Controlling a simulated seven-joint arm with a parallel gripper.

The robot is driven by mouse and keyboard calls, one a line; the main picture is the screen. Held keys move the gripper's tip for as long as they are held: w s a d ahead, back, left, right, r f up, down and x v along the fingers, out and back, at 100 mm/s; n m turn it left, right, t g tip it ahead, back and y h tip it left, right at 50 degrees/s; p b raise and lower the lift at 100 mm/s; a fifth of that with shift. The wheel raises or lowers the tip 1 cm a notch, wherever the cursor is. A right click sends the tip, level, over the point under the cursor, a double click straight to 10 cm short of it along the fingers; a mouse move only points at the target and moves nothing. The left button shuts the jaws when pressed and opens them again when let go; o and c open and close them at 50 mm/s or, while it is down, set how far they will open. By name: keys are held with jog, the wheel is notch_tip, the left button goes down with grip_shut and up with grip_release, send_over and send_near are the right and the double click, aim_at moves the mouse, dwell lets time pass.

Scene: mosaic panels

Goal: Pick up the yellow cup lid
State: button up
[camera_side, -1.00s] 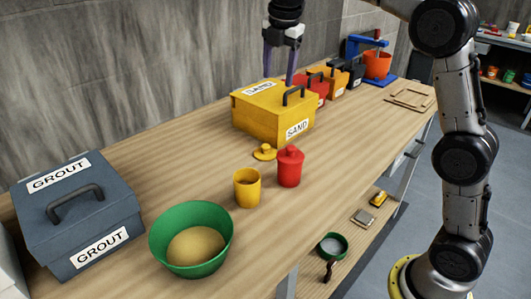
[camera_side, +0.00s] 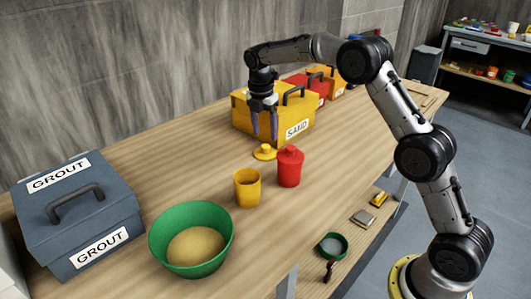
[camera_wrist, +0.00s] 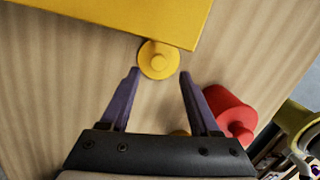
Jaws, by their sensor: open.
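The yellow cup lid (camera_side: 265,152) is a small disc with a knob. It lies on the wooden table just in front of the yellow SAND box. In the wrist view the lid (camera_wrist: 158,59) is ahead of my fingertips, roughly centred between them. My gripper (camera_side: 264,138) points down above the lid, open and empty; its fingertips also show in the wrist view (camera_wrist: 159,72). The open yellow cup (camera_side: 247,188) stands nearer the camera, without a lid. In the wrist view only a sliver of yellow, probably the cup (camera_wrist: 180,132), shows behind my gripper's body.
The yellow SAND box (camera_side: 292,112) stands close behind the lid. A red lidded cup (camera_side: 289,167) stands to its right, near my right finger in the wrist view (camera_wrist: 226,107). A green bowl (camera_side: 165,243) of sand and a grey GROUT box (camera_side: 72,240) are front left.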

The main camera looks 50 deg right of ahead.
aim_at(265, 146)
jog(key=shift+w+d+f, duration=0.1)
jog(key=shift+d+f, duration=0.05)
jog(key=shift+f, duration=1.3)
jog(key=shift+w+d+f, duration=0.1)
jog(key=shift+f, duration=1.3)
grip_shut()
